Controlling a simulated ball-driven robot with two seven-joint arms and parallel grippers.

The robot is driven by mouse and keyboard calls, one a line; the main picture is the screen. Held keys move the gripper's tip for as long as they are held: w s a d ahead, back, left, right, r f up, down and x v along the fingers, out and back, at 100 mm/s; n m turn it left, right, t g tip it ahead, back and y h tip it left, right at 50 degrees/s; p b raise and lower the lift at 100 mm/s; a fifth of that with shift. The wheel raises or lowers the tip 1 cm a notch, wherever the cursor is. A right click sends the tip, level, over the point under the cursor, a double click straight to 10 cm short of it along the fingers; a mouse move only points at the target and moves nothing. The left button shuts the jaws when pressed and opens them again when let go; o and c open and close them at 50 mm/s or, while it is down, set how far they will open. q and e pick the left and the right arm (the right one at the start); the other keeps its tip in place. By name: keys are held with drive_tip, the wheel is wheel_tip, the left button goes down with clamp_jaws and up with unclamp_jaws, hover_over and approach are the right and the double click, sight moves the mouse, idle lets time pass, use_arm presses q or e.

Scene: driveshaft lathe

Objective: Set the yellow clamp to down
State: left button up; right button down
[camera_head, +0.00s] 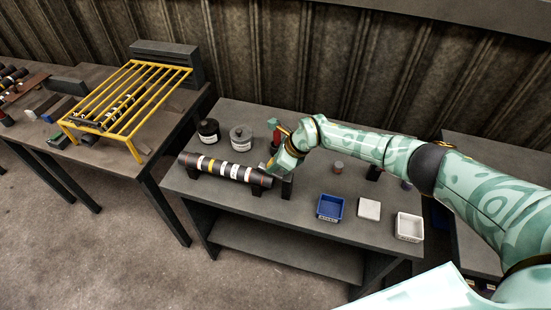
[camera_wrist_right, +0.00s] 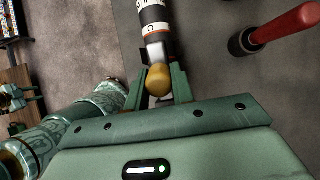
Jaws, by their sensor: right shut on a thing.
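A dark driveshaft (camera_head: 226,169) with white and yellow bands lies across supports on the middle workbench. My right gripper (camera_head: 269,169) is at the shaft's right end, pointing down. In the right wrist view, the fingers of my right gripper (camera_wrist_right: 162,88) close around a rounded yellow-orange knob (camera_wrist_right: 158,79), which appears to be the yellow clamp's handle. The knob lies in line with the banded shaft end (camera_wrist_right: 154,20). The rest of the clamp is mostly hidden by the fingers, so its position cannot be told.
Two dark-and-grey canisters (camera_head: 241,138) stand behind the shaft. A red-handled tool (camera_wrist_right: 283,27) stands near my right gripper. A yellow rack (camera_head: 140,92) stands on the left bench.

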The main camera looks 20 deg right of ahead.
drive_tip(key=shift+w+a+f+g+h, duration=0.2)
drive_tip(key=shift+g+h, duration=0.1)
drive_tip(key=shift+h, duration=0.2)
drive_tip(key=shift+w+a+f+g+h+b, duration=0.2)
drive_tip(key=shift+a+f+g+h+b, duration=0.15)
drive_tip(key=shift+h+b, duration=0.3)
drive_tip(key=shift+w+a+f+g+h+b, duration=0.15)
drive_tip(key=shift+f+g+h+b, duration=0.2)
drive_tip(key=shift+b, duration=0.5)
drive_tip(key=shift+a+g+h+b, duration=0.1)
drive_tip(key=shift+g+h+b, duration=0.2)
drive_tip(key=shift+h, duration=0.2)
